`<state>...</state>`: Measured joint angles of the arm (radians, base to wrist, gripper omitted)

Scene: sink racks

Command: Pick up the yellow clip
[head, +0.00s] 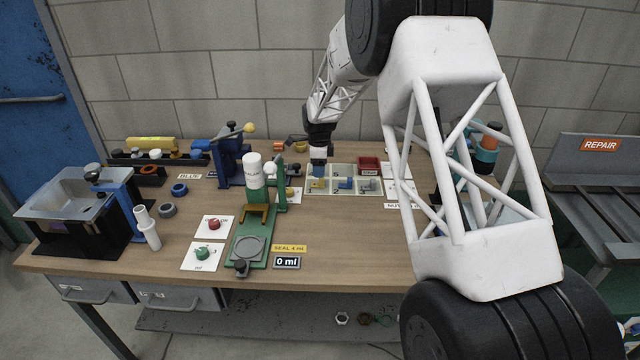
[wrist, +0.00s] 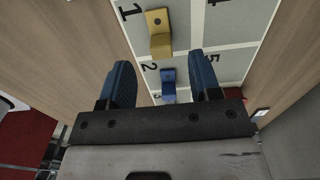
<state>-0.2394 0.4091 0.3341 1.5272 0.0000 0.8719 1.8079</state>
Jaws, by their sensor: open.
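The yellow clip (wrist: 159,36) is an L-shaped piece in the tray compartment marked 1, near the top of the wrist view. My gripper (wrist: 160,61) is open, with its two blue fingers apart and nothing held. The yellow clip lies beyond the fingertips, apart from them. A blue clip (wrist: 168,86) shows in the gap between the fingers, in another compartment.
The tray also holds blue and grey parts, with a red bin (head: 369,164) at its back right. A green stand with a white bottle (head: 254,171) and a dark blue press (head: 230,163) stand left of the tray. The front right of the table is clear.

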